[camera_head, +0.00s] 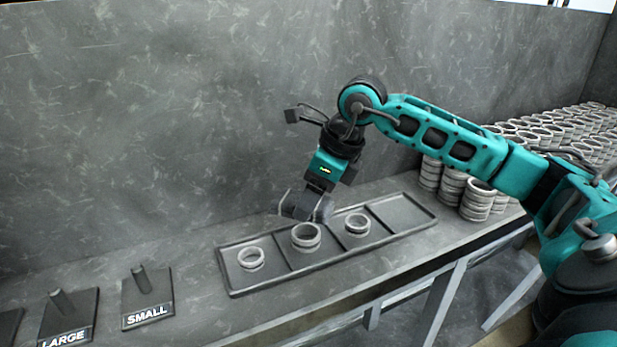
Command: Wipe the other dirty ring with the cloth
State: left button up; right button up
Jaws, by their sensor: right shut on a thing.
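A dark tray (228,284) with several compartments lies on the grey counter. A grey ring (251,259) sits in its left compartment, a second ring (306,237) in the one beside it, and a third ring (357,224) further right. I cannot tell from here which ring is dirty. My right gripper (302,212) points down just behind and above the second ring. It is shut on a small grey piece, the cloth (324,209), partly hidden by the fingers. I cannot tell whether the cloth touches a ring. My left gripper is not in view.
The tray's right compartment (402,213) is empty. Stacks of rings (478,199) fill the counter at the right. Stands marked SMALL (148,301) and LARGE (69,318), each with a peg, stand at the left. A grey wall (180,120) rises close behind the tray.

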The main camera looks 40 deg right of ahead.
jog(key=shift+r+p, duration=0.45)
jog(key=shift+r, duration=0.7)
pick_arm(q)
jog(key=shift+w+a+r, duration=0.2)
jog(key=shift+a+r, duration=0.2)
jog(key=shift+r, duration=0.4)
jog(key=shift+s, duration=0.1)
pick_arm(e)
jog(key=shift+f, duration=0.1)
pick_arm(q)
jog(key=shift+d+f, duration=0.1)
